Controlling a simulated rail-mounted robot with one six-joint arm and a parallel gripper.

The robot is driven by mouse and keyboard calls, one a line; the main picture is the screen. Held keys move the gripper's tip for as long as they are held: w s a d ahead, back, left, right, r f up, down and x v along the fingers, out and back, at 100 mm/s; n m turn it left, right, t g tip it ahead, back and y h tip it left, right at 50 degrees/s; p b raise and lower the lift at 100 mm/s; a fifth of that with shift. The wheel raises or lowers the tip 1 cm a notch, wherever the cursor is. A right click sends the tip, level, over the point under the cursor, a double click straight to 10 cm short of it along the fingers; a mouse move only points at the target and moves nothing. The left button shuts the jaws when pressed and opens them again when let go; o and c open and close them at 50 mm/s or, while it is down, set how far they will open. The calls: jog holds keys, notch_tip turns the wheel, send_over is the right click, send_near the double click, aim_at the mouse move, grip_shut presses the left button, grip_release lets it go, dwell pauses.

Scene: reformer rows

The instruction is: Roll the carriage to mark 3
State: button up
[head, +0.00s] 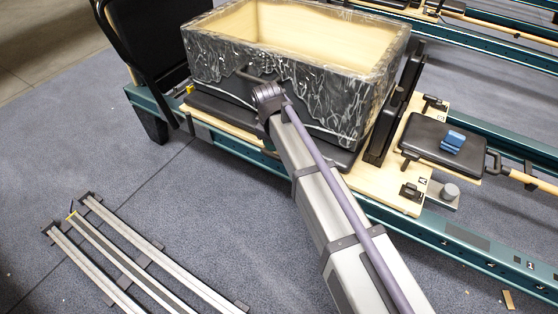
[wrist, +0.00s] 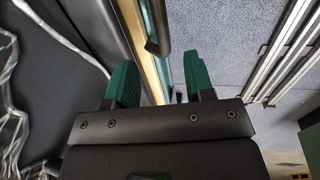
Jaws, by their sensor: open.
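The carriage (head: 400,200) is a pale wooden platform with black pads, sitting on a teal rail frame (head: 450,240). Small white marks show on the rail's side at the lower right; a 1 (head: 530,265) is legible, and I cannot make out a 3. My arm reaches over the carriage's near side; its fingers are hidden in the head view. In the wrist view, my gripper (wrist: 160,88) has two green fingers spread apart with nothing seen held between them. Beyond them run the carriage's wooden edge (wrist: 151,70) and a dark upright part (wrist: 156,45).
Metal rails (head: 120,255) lie on the grey floor, lower left.

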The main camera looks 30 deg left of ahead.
jog(key=f+b, duration=0.3)
jog(key=w+f+b, duration=0.1)
jog(key=f+b, duration=0.2)
jog(key=f, duration=0.1)
jog(key=w+f+b, duration=0.1)
jog(key=f+b, duration=0.2)
jog(key=shift+d+f+b, duration=0.1)
jog(key=shift+f+b, duration=0.1)
jog(key=shift+b, duration=0.1)
jog(key=shift+r, duration=0.1)
jog(key=shift+c, duration=0.5)
grip_shut()
